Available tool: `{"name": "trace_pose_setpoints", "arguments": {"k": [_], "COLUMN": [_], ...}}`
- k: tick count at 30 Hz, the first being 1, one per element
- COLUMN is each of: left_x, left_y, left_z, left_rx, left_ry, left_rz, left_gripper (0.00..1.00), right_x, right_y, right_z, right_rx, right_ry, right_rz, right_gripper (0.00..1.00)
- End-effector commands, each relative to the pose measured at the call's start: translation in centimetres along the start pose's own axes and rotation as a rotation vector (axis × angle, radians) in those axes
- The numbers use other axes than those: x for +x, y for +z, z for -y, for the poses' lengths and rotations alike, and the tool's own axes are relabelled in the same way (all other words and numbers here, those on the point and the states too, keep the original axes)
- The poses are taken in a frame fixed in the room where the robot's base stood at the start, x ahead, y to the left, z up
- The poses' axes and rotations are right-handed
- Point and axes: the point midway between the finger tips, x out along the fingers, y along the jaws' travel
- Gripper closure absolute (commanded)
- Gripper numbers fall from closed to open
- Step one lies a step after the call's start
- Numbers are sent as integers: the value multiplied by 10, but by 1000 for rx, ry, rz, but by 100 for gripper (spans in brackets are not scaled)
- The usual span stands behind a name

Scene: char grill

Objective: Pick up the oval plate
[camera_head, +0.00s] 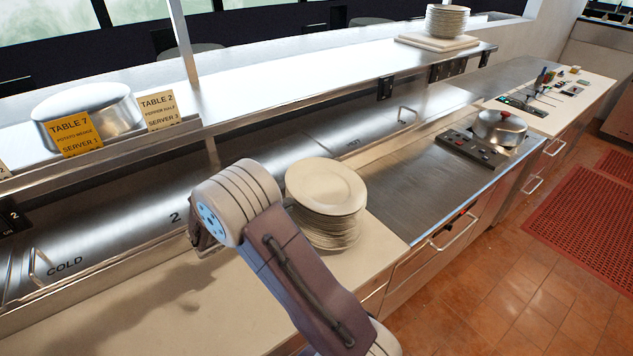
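A stack of cream plates (325,232) stands on the pale counter near the middle of the camera_head view. An oval plate (326,186) lies on top and looks broader than the plates under it. My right arm reaches up from the bottom edge and covers the stack's lower left side. My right gripper (203,236) is left of the stack, apart from the plates, mostly hidden behind its own wrist. Its fingers cannot be made out clearly. My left gripper is not in view.
A steel shelf (300,85) runs above the counter, with order tickets (75,134), a steel dome (88,107) and another plate stack (447,20). A lidded pot (499,128) stands farther right. The counter (130,300) left of my arm is clear.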

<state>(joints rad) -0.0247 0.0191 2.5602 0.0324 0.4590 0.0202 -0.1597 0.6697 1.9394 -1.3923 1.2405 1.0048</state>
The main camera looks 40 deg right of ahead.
Motion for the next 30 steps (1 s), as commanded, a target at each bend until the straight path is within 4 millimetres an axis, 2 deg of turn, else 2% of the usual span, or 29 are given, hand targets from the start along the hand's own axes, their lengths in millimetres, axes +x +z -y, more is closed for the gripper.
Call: {"name": "trace_pose_setpoints", "arguments": {"k": [3,8,12,17,23,25,30], "left_x": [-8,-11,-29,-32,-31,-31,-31], "left_y": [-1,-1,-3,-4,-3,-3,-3], "left_z": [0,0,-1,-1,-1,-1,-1], "left_rx": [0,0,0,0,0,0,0], "left_ry": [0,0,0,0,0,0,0], "left_rz": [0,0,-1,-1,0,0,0], "left_gripper": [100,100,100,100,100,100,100], "right_x": [14,20,44,66,69,68,68], "right_y": [1,0,2,0,0,0,0], "right_z": [-2,-2,-4,0,2,2,2], "right_rx": [-1,0,-3,0,0,0,0], "right_ry": [-1,-1,-3,-3,-3,-3,-3], "right_rz": [3,2,7,3,1,1,1], "right_gripper": [90,90,90,90,90,100,100]}}
